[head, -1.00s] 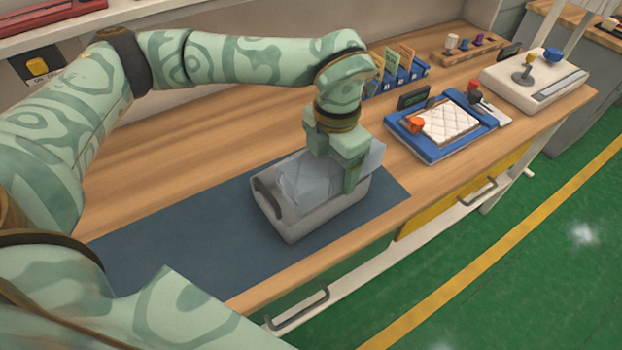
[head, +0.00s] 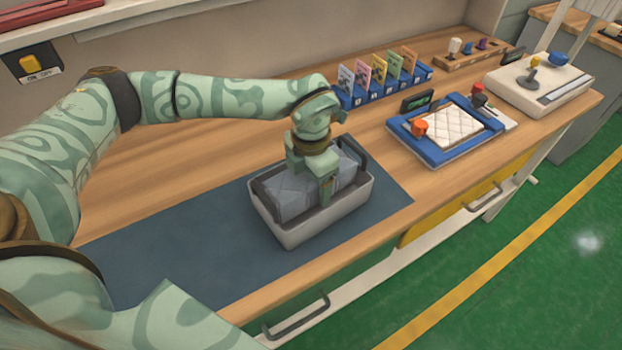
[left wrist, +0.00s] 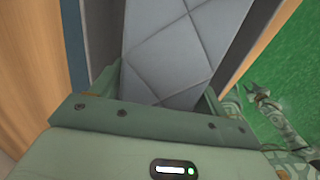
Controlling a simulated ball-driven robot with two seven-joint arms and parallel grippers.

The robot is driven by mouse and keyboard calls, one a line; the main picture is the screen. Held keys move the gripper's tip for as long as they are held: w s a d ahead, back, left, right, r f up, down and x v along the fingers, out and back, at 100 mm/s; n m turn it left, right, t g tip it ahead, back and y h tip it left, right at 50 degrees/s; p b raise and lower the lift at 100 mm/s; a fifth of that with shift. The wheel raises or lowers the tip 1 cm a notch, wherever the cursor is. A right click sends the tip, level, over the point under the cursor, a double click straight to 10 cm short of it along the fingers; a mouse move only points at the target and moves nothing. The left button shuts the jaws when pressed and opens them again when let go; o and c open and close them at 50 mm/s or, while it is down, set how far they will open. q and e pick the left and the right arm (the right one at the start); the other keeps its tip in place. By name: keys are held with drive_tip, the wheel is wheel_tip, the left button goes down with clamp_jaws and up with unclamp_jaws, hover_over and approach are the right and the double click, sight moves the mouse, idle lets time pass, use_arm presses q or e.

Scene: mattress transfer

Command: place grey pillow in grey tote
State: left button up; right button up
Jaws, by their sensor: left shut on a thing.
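The grey tote (head: 300,232) stands on the dark blue mat, with dark handles at its ends. The grey quilted pillow (head: 290,198) lies lengthwise inside the tote, its top near the rim. My left gripper (head: 327,192) reaches down into the tote and is shut on the pillow near its middle. In the left wrist view the pillow (left wrist: 185,45) fills the space between the fingers, with the tote's wall (left wrist: 100,40) beside it. The underside of the pillow is hidden, so I cannot tell whether it touches the tote's floor.
The dark blue mat (head: 170,260) lies on the wooden bench. To the right is a blue tray (head: 440,155) with a white quilted pad (head: 455,127). Behind stand a blue card rack (head: 385,92) and, farther right, a white device (head: 540,85). Bare mat lies left of the tote.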

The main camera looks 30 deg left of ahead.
use_arm(q)
drive_tip(key=shift+f, duration=0.65)
drive_tip(key=o, duration=1)
drive_tip(key=shift+o, duration=0.2)
wheel_tip(320, 180, up, 13)
drive_tip(key=p, duration=0.2)
drive_tip(key=shift+r+p, duration=0.15)
drive_tip(key=shift+p, duration=0.2)
